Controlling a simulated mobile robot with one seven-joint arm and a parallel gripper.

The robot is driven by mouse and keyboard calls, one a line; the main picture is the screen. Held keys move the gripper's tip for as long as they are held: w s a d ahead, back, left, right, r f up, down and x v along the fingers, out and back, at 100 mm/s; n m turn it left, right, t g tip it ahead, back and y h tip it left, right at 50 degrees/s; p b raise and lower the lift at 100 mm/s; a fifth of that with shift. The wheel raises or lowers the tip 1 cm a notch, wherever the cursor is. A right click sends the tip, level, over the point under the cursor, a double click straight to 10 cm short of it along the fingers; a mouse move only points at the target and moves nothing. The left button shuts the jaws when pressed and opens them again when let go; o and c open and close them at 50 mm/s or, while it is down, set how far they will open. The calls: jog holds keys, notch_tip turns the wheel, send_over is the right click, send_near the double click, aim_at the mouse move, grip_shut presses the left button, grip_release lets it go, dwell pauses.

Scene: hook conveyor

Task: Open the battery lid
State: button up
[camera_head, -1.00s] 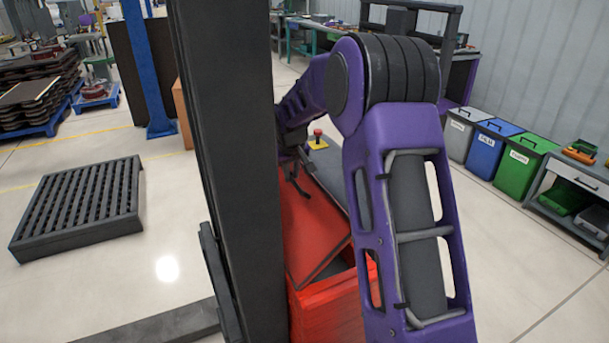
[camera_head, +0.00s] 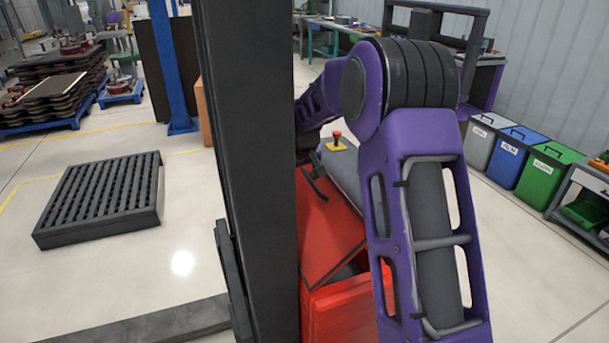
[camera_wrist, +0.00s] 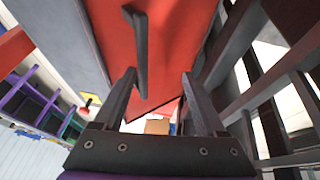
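The red battery box (camera_head: 345,308) stands beside my dark column in the head view. Its red lid (camera_head: 325,238) is tilted up, with a dark gap between it and the box. The lid (camera_wrist: 175,40) also fills the upper middle of the wrist view. A black bar handle (camera_wrist: 140,50) stands out from it. My gripper (camera_wrist: 159,76) is open, its two dark fingers spread apart below the lid. The handle's near end lies between the fingers, closer to the left one; I cannot tell whether they touch. In the head view my gripper is mostly hidden behind my column and arm.
A red button on a yellow base (camera_head: 336,141) sits on the grey surface behind the lid. Grey, blue (camera_head: 507,155) and green bins line the right wall. A dark slatted pallet (camera_head: 100,198) lies on the floor at left, with clear floor around it.

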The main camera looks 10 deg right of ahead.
jog(key=shift+s+a+f, duration=0.3)
jog(key=shift+a+f, duration=0.15)
jog(key=shift+a, duration=0.05)
jog(key=v, duration=1.2)
jog(key=shift+w+d+r+p, duration=0.25)
jog(key=shift+d+r+p, duration=0.1)
jog(key=shift+d+r, duration=0.15)
